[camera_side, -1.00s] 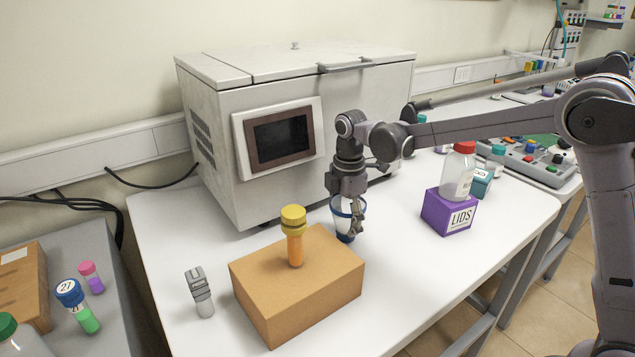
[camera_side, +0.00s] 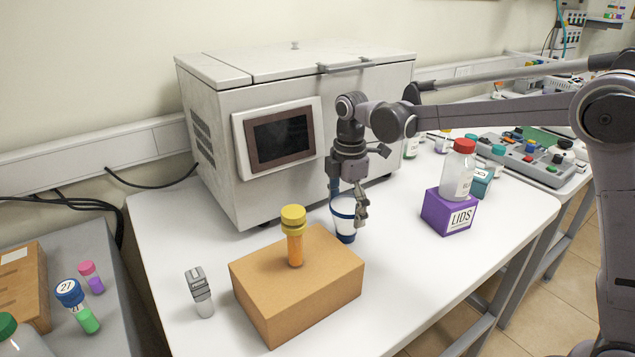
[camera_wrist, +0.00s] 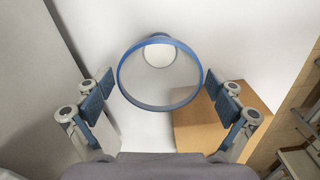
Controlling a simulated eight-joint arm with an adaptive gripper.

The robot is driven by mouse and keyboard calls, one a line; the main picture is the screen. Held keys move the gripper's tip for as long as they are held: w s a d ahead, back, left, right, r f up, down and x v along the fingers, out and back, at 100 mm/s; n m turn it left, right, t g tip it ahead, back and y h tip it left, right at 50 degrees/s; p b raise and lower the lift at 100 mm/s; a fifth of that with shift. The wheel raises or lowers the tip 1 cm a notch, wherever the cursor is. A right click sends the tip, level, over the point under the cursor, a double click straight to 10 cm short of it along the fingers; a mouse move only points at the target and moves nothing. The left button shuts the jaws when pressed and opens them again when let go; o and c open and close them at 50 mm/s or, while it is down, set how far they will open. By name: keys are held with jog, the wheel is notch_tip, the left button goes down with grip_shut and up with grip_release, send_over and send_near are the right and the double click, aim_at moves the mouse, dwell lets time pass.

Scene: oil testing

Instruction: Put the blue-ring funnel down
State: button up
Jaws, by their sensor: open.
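The blue-ring funnel (camera_side: 345,222) stands on the white table beside the cardboard box, in front of the grey machine. It looks upright. In the wrist view its blue rim (camera_wrist: 121,82) shows as a wide ring below the fingers, with a pale round shape inside at the top. My gripper (camera_side: 350,208) is at the funnel's upper part in the side view. In the wrist view the gripper (camera_wrist: 158,90) is open, its blue-padded fingers spread left and right of the rim, with a small gap on each side. Part of the funnel is hidden by a finger in the side view.
A cardboard box (camera_side: 310,295) with an orange, yellow-capped tube (camera_side: 295,245) is close at the front left. A purple LIDS box (camera_side: 447,212) carrying a red-capped bottle (camera_side: 459,172) stands right. The table between is clear.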

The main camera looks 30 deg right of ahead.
notch_tip(320, 180, up, 8)
jog(key=shift+f, duration=0.1)
jog(key=shift+s+r, duration=0.1)
jog(key=shift+r, duration=0.25)
jog(key=s+d+f+m+t, duration=0.2)
jog(key=s+f+m+t, duration=0.1)
jog(key=s+m, duration=0.5)
jog(key=s+d+f+m+t, duration=0.3)
jog(key=s+m, duration=0.5)
jog(key=s, duration=0.4)
jog(key=shift+s+d+f+t, duration=0.2)
jog(key=shift+s+f+t, duration=0.1)
jog(key=shift+t, duration=0.3)
